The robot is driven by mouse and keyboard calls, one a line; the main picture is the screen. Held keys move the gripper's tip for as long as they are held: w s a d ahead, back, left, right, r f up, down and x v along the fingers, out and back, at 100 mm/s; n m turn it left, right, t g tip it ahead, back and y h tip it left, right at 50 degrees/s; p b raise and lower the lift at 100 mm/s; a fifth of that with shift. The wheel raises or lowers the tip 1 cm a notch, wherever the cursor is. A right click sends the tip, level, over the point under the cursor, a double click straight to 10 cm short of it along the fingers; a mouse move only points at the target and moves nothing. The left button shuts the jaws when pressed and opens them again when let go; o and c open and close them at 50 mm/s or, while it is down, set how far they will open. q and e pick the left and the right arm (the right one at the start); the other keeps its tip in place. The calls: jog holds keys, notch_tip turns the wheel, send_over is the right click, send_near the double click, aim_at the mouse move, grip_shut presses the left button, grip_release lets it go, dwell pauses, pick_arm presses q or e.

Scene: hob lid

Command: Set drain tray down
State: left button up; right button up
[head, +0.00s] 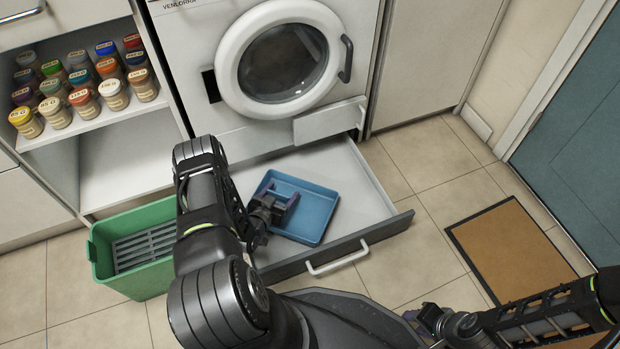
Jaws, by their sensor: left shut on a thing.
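The drain tray (313,213) is a shallow blue rectangular tray, turned slightly, in or just above the open drawer (352,180) below the washing machine. I cannot tell whether it touches the drawer floor. My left gripper (287,200) is shut on the tray's left side and hides part of that edge. My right gripper (432,320) is low at the bottom right, away from the tray; its fingers are too unclear to read.
A white washing machine (215,60) with a closed round door stands behind the drawer. A green crate (95,250) stands left on the tiled floor. Shelves (135,112) with several jars are at upper left. A brown mat (515,250) lies right. Drawer floor right of the tray is clear.

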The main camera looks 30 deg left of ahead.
aim_at(299, 180)
pick_arm(q)
jog(key=w, duration=0.2)
jog(key=w+d+b, duration=0.1)
jog(key=w, duration=0.1)
jog(key=w+b, duration=0.1)
jog(key=w, duration=0.2)
jog(key=shift+w+d+f, duration=0.1)
jog(key=shift+d+f, duration=0.15)
jog(key=shift+f, duration=0.1)
jog(key=shift+w+r, duration=0.1)
jog(key=shift+w, duration=0.15)
jog(key=shift+w+d, duration=0.1)
jog(key=w+b, duration=0.1)
jog(key=w, duration=0.1)
jog(key=w+d+b, duration=0.1)
jog(key=w, duration=0.2)
jog(key=shift+f+b, duration=0.65)
jog(key=shift+f, duration=0.05)
jog(key=shift+r, duration=0.1)
